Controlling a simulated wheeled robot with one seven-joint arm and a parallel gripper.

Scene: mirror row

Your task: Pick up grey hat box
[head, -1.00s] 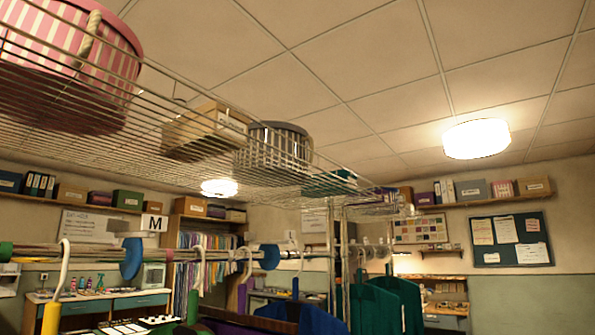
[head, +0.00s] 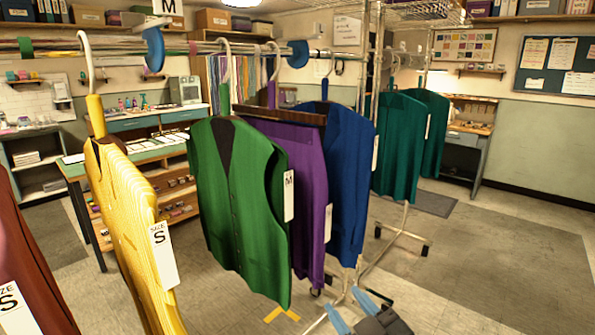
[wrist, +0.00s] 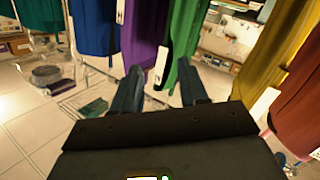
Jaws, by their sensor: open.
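My gripper (head: 348,309) shows at the bottom of the head view, low in front of the hanging clothes. Its two blue-grey fingers are apart with nothing between them; they also show in the wrist view (wrist: 160,90). The grey hat box does not show in the head view now. In the wrist view, a small round grey box (wrist: 47,76), which looks like the grey hat box, sits at the left by wire shelving, well apart from my fingers. A small green box (wrist: 95,107) is near it. The picture is too small to tell more.
A rail (head: 185,50) carries a yellow garment (head: 130,220), a green vest (head: 235,200), a purple garment (head: 300,190) and a blue one (head: 348,180) close to my gripper. Teal garments (head: 400,140) hang beyond. The floor at the right (head: 500,250) is clear.

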